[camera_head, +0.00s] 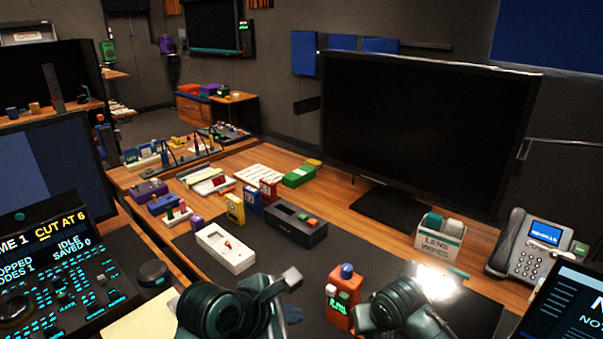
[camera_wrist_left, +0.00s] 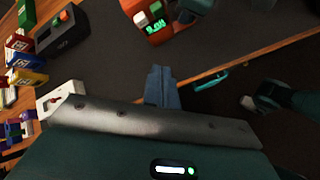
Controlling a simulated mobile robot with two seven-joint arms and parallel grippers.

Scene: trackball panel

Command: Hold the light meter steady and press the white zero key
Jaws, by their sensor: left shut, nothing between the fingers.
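The light meter is taken to be the orange handheld device (camera_head: 340,312) with a blue dome, a lit green display and small keys, one pale and one green. It stands on the dark mat, and its top end is cut off in the left wrist view (camera_wrist_left: 147,34). A whitish key (camera_wrist_left: 141,19) shows above its display. My left gripper (camera_wrist_left: 162,88) is shut and empty, apart from the meter; in the head view its fingertips (camera_head: 291,314) are left of it. My right arm's end (camera_head: 392,305) is just right of the meter; its fingers are not clear.
A white device with a red switch (camera_head: 226,248) and a black box (camera_head: 296,225) lie beyond my left gripper. Small coloured boxes stand farther back. A lens wipes box (camera_head: 438,240), phone (camera_head: 530,245) and monitor are at right. Bare mat lies behind the meter.

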